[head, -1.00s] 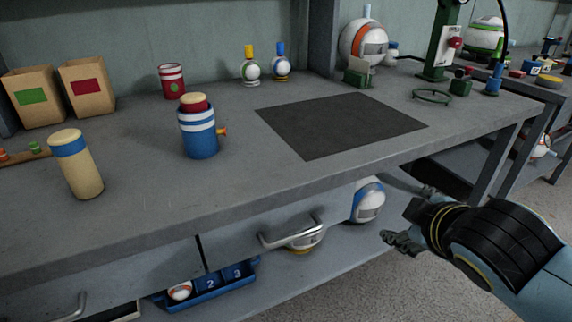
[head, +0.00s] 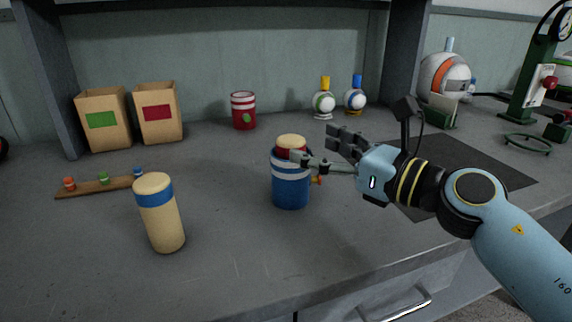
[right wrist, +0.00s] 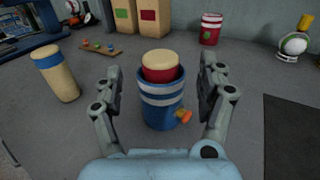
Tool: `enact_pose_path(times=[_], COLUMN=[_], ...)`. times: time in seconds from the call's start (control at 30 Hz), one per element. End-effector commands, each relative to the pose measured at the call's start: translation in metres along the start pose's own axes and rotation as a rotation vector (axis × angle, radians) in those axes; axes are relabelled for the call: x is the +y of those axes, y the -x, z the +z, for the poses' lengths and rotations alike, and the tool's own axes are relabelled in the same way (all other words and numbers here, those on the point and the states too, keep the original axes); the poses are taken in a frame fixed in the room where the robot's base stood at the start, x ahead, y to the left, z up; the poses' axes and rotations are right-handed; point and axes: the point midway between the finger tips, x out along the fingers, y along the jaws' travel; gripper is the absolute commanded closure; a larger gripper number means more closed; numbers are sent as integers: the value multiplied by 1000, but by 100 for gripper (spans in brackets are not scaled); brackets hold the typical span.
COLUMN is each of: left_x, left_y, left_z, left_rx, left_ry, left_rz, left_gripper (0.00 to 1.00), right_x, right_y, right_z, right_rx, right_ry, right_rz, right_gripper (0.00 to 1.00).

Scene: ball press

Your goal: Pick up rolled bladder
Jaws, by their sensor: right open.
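A roll with a cream top and red band (head: 291,145) stands in a blue canister (head: 291,187) with white stripes; its lower part is hidden inside. In the right wrist view the roll (right wrist: 159,65) and canister (right wrist: 161,110) are between my fingers. A second cream roll with a blue band (head: 163,225) stands on the bench to the left. I cannot tell by name which roll is the bladder. My right gripper (head: 318,149) is open and empty, its fingers on either side of the canister's top, with no clear contact. My left gripper is not in view.
An orange spigot (right wrist: 184,117) juts from the canister. Behind are two cardboard boxes (head: 104,122), a red striped can (head: 243,112) and small round bottles (head: 324,102). A wooden strip with coloured pegs (head: 95,188) lies left. A dark mat (head: 470,165) lies right.

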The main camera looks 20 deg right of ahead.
Motion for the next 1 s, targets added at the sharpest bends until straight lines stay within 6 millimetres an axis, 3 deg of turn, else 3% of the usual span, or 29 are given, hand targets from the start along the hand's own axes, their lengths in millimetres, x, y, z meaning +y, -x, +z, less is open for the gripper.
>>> enact_pose_path(times=[0.17, 0.5, 0.77, 1.0], left_x=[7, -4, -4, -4], left_y=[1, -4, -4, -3], left_z=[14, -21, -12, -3], left_rx=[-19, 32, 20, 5], left_ry=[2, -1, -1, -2], left_rz=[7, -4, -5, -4], left_gripper=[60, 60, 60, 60], right_x=[0, 0, 0, 0], right_y=[-15, -61, -64, -64], right_z=[0, -6, -6, -6], right_rx=[-1, -1, -1, -1], right_ry=[-4, -5, -4, -4], right_rz=[0, 1, 1, 1], right_gripper=[26, 26, 26, 56])
